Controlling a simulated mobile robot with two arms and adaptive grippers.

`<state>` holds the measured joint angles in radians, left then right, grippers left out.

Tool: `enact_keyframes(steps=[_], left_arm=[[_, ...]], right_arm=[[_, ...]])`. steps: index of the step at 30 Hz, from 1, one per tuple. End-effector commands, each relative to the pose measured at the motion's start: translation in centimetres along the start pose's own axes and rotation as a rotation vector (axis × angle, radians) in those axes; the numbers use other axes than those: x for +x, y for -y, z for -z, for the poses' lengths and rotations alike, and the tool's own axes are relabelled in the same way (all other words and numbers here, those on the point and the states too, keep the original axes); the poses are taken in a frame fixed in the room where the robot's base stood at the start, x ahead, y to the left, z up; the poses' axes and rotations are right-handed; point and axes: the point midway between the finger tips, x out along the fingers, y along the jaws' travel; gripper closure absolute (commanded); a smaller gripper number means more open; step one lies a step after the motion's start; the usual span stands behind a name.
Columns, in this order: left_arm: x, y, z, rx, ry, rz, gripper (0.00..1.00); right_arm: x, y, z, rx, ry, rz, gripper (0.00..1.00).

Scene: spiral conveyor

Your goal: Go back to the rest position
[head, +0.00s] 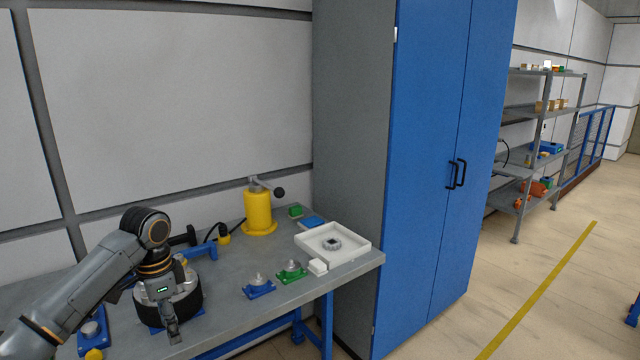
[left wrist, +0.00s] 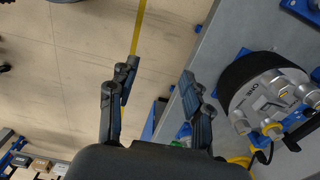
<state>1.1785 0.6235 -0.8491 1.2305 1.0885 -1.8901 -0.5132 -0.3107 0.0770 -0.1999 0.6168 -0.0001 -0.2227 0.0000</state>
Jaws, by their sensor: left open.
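My left gripper (head: 172,328) hangs at the front edge of the grey workbench (head: 225,262), in front of a round black and silver machine (head: 190,306). In the left wrist view, my left gripper (left wrist: 158,82) is open, its two fingers apart with nothing between them. The bench edge passes close to its right finger, and the machine (left wrist: 262,88) stands to the right. My right gripper is in neither view.
On the bench are a yellow lever press (head: 259,212), a white tray (head: 350,258) with a grey gear-like part (head: 332,244), and small blue (head: 259,288) and green (head: 291,272) fixtures. A tall blue cabinet (head: 430,150) stands right of the bench. Open floor (head: 540,270) lies beyond.

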Motion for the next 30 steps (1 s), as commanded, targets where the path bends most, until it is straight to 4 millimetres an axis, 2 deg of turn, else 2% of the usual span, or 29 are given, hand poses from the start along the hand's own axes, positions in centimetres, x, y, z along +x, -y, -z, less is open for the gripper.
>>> enact_keyframes(steps=[2,11,17,20,23,26,27,30], left_arm=[[0.2,0.0,0.0,-0.002,0.0,-0.001,0.51],[5.7,0.4,1.3,-0.076,-0.043,0.006,0.51],[11.5,0.3,2.1,-0.155,-0.078,0.012,0.51],[15.4,0.1,2.2,-0.206,-0.097,0.018,0.51],[20.4,-0.7,2.0,-0.269,-0.115,0.025,0.51],[26.9,-2.3,1.1,-0.346,-0.128,0.034,0.51],[29.7,-3.3,0.5,-0.38,-0.133,0.039,0.51],[36.5,-6.2,-1.7,-0.457,-0.139,0.055,0.51]], right_arm=[[0.0,-0.1,0.0,-0.001,0.0,-0.001,0.6],[0.0,-0.7,0.9,-0.003,-0.013,-0.008,0.6],[0.1,-0.8,2.2,-0.003,-0.033,-0.009,0.6],[0.1,-0.7,2.1,-0.002,-0.032,-0.008,0.6],[0.1,-0.6,1.6,-0.002,-0.025,-0.007,0.6],[0.0,-0.4,0.9,-0.002,-0.014,-0.005,0.6],[0.0,-0.4,0.7,-0.002,-0.011,-0.004,0.6],[0.0,-0.2,0.6,-0.001,-0.008,-0.003,0.6]])
